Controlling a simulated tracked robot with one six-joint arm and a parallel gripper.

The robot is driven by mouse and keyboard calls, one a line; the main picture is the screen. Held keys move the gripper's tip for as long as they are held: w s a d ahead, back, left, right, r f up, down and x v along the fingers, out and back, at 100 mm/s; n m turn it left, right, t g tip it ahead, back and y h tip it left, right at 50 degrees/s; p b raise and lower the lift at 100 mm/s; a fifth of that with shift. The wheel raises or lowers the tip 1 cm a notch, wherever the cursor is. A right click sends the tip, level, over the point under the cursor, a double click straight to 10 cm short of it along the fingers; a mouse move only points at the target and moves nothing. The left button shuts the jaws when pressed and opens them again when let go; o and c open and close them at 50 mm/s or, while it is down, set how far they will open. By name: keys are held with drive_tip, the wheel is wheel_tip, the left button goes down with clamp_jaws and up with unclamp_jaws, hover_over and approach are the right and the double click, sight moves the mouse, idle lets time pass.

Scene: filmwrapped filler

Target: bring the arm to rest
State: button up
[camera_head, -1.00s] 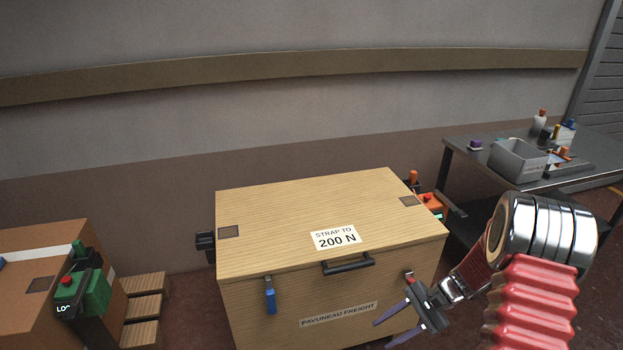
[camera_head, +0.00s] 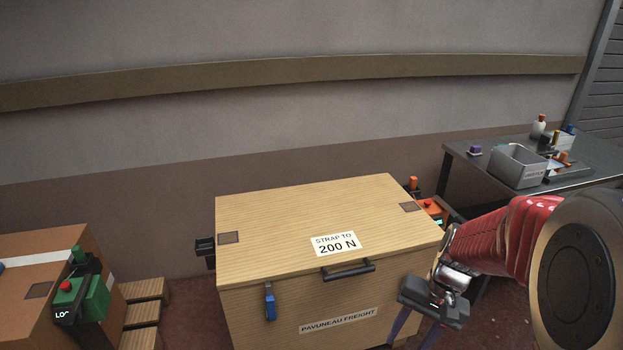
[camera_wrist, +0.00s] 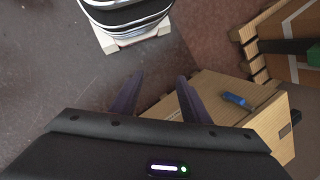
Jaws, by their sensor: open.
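My gripper (camera_head: 413,335) is at the lower right in the head view, beside the right front corner of a wooden crate. Its fingers point down and are partly cut off by the frame's bottom edge. My red-sleeved arm spans the right side of the head view.
The wooden crate (camera_head: 290,220) has a handle and a blue latch. A brown carton (camera_head: 25,290) with a green device (camera_head: 82,297) stands left. A steel bench (camera_head: 590,165) with a grey bin (camera_head: 516,168) stands right.

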drive_tip(key=s+a+r+n+t+h, duration=0.1)
drive_tip(key=s+r+t, duration=0.1)
drive_tip(key=r, duration=0.3)
drive_tip(key=s+a+r+n+t+h, duration=0.1)
drive_tip(key=s+a+r+n+t, duration=0.1)
drive_tip(key=s+r, duration=0.2)
drive_tip(key=s+a+r+n+t, duration=0.2)
drive_tip(key=s+r, duration=0.1)
drive_tip(key=r, duration=0.5)
drive_tip(key=shift+s+t+h, duration=0.3)
drive_tip(key=shift+s+h, duration=0.05)
drive_tip(key=shift+h, duration=0.05)
drive_tip(key=shift+r, duration=0.1)
idle(0.8)
drive_tip(key=shift+c, duration=0.4)
